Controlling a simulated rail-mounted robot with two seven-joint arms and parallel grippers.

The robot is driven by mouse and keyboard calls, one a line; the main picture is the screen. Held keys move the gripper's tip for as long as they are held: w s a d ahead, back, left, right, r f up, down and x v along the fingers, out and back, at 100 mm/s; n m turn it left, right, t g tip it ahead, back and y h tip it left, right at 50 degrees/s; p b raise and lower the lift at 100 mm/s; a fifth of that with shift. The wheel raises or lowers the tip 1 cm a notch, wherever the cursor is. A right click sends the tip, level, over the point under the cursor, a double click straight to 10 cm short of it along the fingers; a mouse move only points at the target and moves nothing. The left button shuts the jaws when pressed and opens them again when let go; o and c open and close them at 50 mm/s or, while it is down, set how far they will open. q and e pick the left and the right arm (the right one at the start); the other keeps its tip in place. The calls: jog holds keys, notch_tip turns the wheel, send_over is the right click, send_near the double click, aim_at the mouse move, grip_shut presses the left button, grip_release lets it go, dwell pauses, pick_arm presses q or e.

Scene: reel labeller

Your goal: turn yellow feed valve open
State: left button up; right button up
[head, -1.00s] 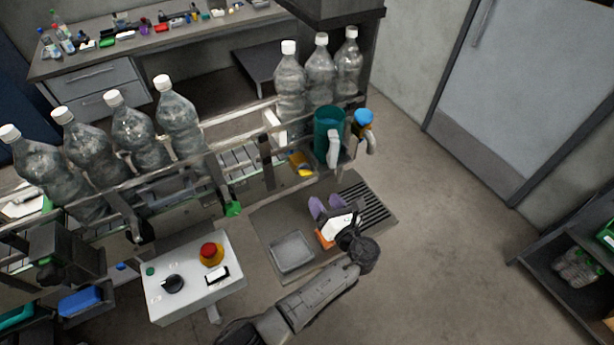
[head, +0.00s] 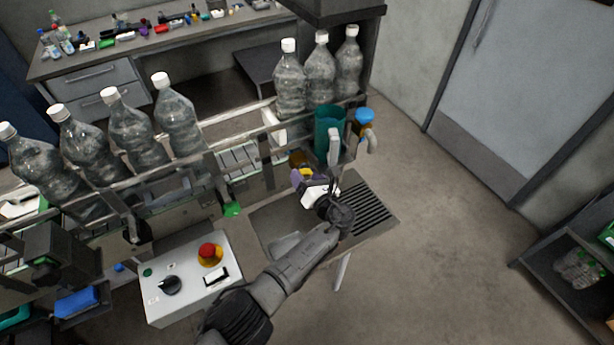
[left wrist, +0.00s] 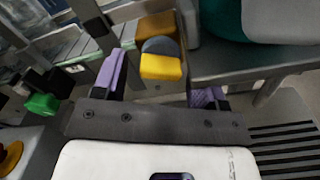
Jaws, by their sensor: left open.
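The yellow feed valve (left wrist: 162,66) shows in the left wrist view as a yellow handle on a round grey hub, with an orange-brown body behind it. In the head view the valve (head: 298,159) sits on the front of the conveyor frame, partly hidden by my left gripper. My left gripper (left wrist: 158,88) is open, with purple fingertips apart. In the left wrist view the handle lies between and a little beyond the fingers; I cannot see contact. In the head view the left gripper (head: 309,182) is just below the valve. My right gripper is not in view.
A teal jug (head: 328,130) with a pale handle stands right of the valve. A green knob (head: 232,209) sits on the frame to the left. A control box (head: 187,283) with a red button is lower left. A slotted drip tray (head: 368,206) lies under the gripper.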

pick_arm(q)
jog(key=c, duration=0.9)
jog(key=shift+n+b, duration=0.3)
jog(key=shift+n, duration=0.4)
jog(key=shift+c, duration=0.2)
jog(key=o, duration=0.9)
jog(key=shift+o, duration=0.2)
jog(key=p+v, duration=0.1)
jog(key=v, duration=1.3)
